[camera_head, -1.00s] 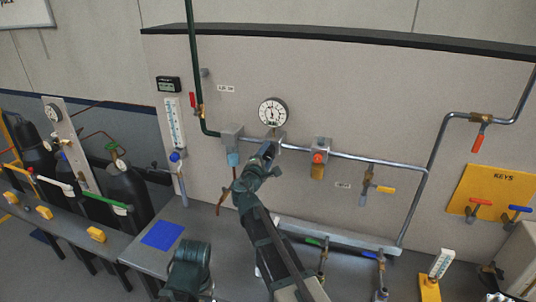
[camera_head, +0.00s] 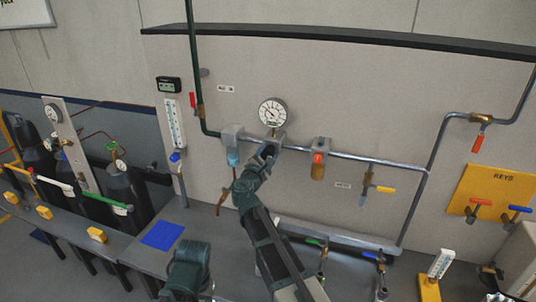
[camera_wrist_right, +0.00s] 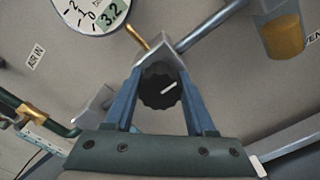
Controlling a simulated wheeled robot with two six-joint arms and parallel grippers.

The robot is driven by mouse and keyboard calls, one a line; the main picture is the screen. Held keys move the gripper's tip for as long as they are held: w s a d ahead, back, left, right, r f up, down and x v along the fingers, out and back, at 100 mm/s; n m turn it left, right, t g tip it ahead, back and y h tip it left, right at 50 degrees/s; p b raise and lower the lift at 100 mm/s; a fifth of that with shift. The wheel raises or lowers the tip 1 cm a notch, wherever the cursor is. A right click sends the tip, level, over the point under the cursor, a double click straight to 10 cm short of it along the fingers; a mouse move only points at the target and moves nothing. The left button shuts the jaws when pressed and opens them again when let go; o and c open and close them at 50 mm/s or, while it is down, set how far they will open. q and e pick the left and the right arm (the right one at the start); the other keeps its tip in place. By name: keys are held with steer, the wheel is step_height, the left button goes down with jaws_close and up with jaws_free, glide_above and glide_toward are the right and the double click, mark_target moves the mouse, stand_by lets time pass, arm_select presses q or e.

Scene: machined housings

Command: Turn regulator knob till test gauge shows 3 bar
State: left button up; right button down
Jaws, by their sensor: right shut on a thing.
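The regulator's black ribbed knob (camera_wrist_right: 158,90) has a white mark, tilted up to the right in the right wrist view. My right gripper (camera_head: 268,152) is shut on the knob, with one blue finger on each side. The regulator body is grey, on the pipe behind the knob. The round white test gauge (camera_head: 272,112) sits just above the gripper in the head view. In the wrist view only the lower part of the gauge (camera_wrist_right: 92,12) shows, and its green display reads 3.2.
The pipe also carries a blue-bowled unit (camera_head: 233,157) left of the gripper and an orange-bowled unit (camera_head: 318,168) to its right. A yellow-handled valve (camera_head: 385,189) hangs further right. A blue mat (camera_head: 162,235) lies on the bench, with bare bench beside it.

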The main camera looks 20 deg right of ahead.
steer(key=shift+c, duration=1.1)
jaws_free()
steer(key=v, duration=1.3)
steer(key=shift+s+a, duration=0.25)
steer(key=shift+s, duration=0.1)
steer(key=s+d+f+m+g+y, duration=0.2)
steer(key=s+d+f+m+g, duration=0.2)
steer(key=s+f+m+g, duration=0.35)
steer(key=s+d+f+m+g+y, duration=0.2)
steer(key=s+d+f+m+g, duration=0.25)
steer(key=f+m, duration=0.5)
steer(key=s+a+f+g+y+b, duration=0.1)
steer(key=s+a+f+b, duration=0.3)
steer(key=a, duration=0.5)
steer(key=s+a+f+g+y+b, duration=0.2)
steer(key=s+a+f+y+b, duration=0.1)
steer(key=s+a+f, duration=0.5)
steer(key=shift+s+a+f+n+y+b, duration=0.3)
steer(key=shift+s+a+f+y+b, duration=0.1)
steer(key=shift+s+f+b, duration=0.1)
